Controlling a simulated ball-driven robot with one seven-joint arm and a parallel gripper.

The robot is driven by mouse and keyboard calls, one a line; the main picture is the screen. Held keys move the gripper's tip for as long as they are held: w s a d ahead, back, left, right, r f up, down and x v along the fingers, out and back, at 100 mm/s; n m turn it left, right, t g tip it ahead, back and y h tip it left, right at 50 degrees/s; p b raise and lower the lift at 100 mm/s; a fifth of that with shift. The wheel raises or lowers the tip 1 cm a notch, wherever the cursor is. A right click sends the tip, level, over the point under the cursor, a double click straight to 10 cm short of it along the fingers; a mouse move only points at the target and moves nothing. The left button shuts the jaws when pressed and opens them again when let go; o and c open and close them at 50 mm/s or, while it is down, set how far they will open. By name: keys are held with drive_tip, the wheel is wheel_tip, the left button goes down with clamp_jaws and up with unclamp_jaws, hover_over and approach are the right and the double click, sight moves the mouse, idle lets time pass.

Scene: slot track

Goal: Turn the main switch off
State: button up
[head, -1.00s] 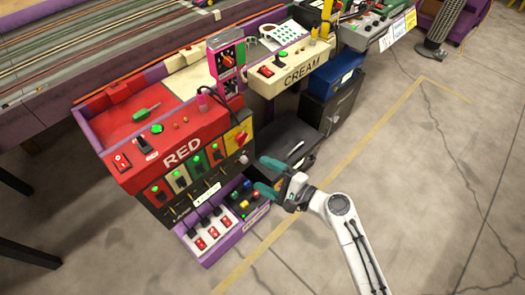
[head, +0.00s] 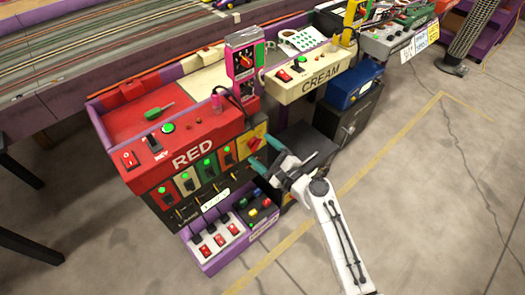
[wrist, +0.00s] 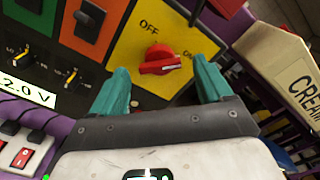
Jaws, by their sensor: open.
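The main switch is a red rotary knob (wrist: 160,61) on a yellow plate (wrist: 142,36) marked OFF at upper left and, partly hidden, ON at right. The knob's grip lies nearly level in the wrist view, its white mark toward the right. In the head view the yellow plate (head: 246,136) is at the right end of the RED console's front, the knob partly visible. My gripper (wrist: 161,82) is open and empty, its teal fingers on either side of the knob's line in the wrist view. In the head view my gripper (head: 262,154) is just in front of the plate; contact cannot be told.
Left of the plate are coloured switch panels (head: 187,180) with green lights. Below stands a purple-edged box (head: 222,240) with red rocker switches. The CREAM console (head: 318,78) is at right. A pink control box (head: 244,58) rises above. Open floor lies in front.

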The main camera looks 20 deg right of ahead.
drive_tip(key=shift+w+a, duration=0.15)
drive_tip(key=shift+w, duration=0.2)
drive_tip(key=shift+c, duration=0.3)
drive_tip(key=c, duration=1)
drive_tip(key=shift+f+n+b, duration=0.1)
drive_tip(key=shift+n+b, duration=0.25)
drive_tip(key=shift+n, duration=0.05)
drive_tip(key=n+b, duration=1.1)
drive_tip(key=n, duration=0.5)
drive_tip(key=shift+n+b, duration=0.3)
drive_tip(key=shift+n, duration=0.4)
